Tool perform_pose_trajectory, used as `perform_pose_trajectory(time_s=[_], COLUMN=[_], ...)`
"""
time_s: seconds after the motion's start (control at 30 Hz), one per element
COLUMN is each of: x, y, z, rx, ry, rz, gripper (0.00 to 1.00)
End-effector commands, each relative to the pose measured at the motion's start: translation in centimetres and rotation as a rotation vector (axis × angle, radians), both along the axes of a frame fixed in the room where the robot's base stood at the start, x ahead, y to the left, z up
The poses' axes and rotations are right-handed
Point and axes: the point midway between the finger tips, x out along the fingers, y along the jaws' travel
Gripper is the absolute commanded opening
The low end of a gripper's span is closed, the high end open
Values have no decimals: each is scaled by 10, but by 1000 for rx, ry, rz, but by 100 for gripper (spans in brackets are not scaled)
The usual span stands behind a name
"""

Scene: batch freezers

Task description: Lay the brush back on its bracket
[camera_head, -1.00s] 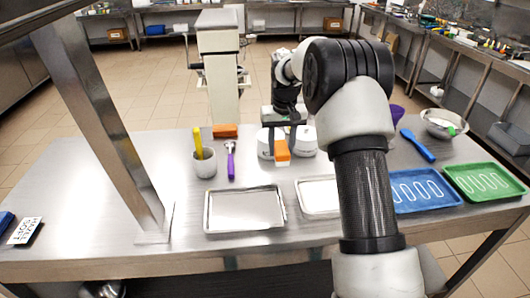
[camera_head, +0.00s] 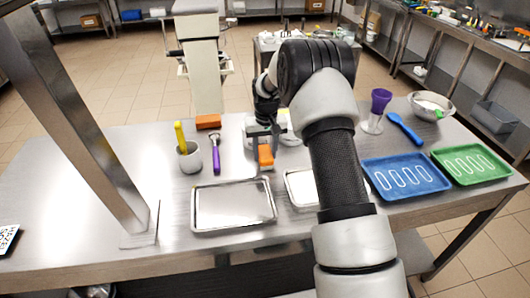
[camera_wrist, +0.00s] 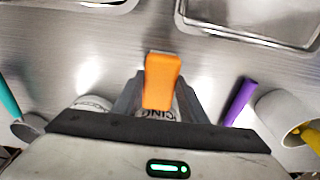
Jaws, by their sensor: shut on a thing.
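My gripper (camera_head: 264,142) is shut on an orange, block-like thing (camera_head: 265,155), which I take to be the brush. In the wrist view the orange brush (camera_wrist: 161,82) sticks out between the two fingers of my gripper (camera_wrist: 160,105); no bristles show. It is in front of white tubs (camera_head: 290,137), partly hidden by my gripper and arm, behind the metal trays. I cannot tell whether it touches the table. I cannot pick out the bracket for certain; a second orange block (camera_head: 208,121) lies at the back edge of the table.
A metal tray (camera_head: 233,205) lies in front.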

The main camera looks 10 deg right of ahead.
Motion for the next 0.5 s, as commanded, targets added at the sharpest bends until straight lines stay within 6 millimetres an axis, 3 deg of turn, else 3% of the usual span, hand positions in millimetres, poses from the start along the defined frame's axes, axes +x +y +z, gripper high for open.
perform_pose_trajectory(time_s=[0.37, 0.4, 0.5], x=[0, 0, 0], y=[0, 0, 0], z=[-7, -5, -5], rx=[0, 0, 0], ry=[-2, -2, -2], rz=[0, 0, 0], gripper=[18, 45, 57])
